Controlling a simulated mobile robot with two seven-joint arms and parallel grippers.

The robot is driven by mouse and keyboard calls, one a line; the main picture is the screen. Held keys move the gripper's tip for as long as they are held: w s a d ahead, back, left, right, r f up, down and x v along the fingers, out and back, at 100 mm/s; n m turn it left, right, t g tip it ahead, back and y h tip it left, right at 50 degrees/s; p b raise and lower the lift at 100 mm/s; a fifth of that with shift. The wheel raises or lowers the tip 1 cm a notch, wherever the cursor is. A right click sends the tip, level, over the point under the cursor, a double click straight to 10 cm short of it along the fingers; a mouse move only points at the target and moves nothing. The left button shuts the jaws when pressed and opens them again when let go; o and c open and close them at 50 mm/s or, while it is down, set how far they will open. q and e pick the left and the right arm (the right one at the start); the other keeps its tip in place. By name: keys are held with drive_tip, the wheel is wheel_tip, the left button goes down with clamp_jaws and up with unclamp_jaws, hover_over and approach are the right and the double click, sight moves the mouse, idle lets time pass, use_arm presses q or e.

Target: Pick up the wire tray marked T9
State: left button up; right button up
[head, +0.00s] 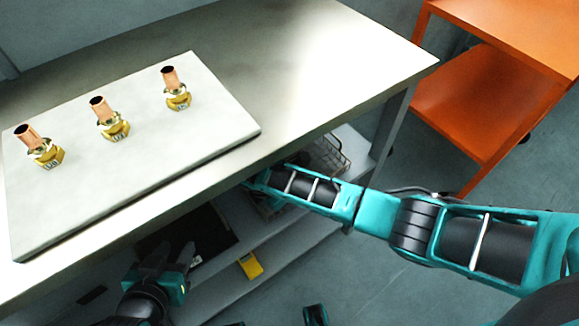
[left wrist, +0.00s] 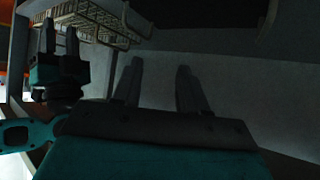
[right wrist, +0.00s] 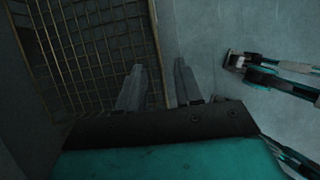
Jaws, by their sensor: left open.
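A wire tray (left wrist: 108,22) sits on the shelf under the bench in the left wrist view, and its mesh (right wrist: 95,45) fills the left of the right wrist view. Part of a wire tray (head: 330,155) also shows below the bench edge in the head view. I cannot read a T9 mark on it. My right gripper (right wrist: 158,85) is open; one finger overlaps the mesh and the other lies outside the tray's edge. It also shows beside the tray in the left wrist view (left wrist: 60,32). My left gripper (head: 168,254) is open and empty below the bench front.
A steel bench (head: 310,60) carries a pale board (head: 125,165) with brass and copper fittings (head: 110,120). Its front edge overhangs the shelf (head: 290,235). A yellow item (head: 250,265) lies on the lower shelf. An orange cart (head: 480,95) stands at right.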

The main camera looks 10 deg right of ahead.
drive_tip(key=shift+w+d, duration=0.35)
drive_tip(key=shift+d, duration=0.5)
drive_tip(key=shift+w+d, duration=0.35)
drive_tip(key=shift+d, duration=0.5)
drive_tip(key=d, duration=0.1)
drive_tip(key=w+d, duration=0.1)
drive_tip(key=shift+d, duration=0.35)
drive_tip(key=b+x, duration=0.1)
drive_tip(key=x, duration=0.2)
drive_tip(key=shift+w+b, duration=0.1)
drive_tip(key=shift+b, duration=0.2)
clamp_jaws()
drive_tip(key=shift+r, duration=0.1)
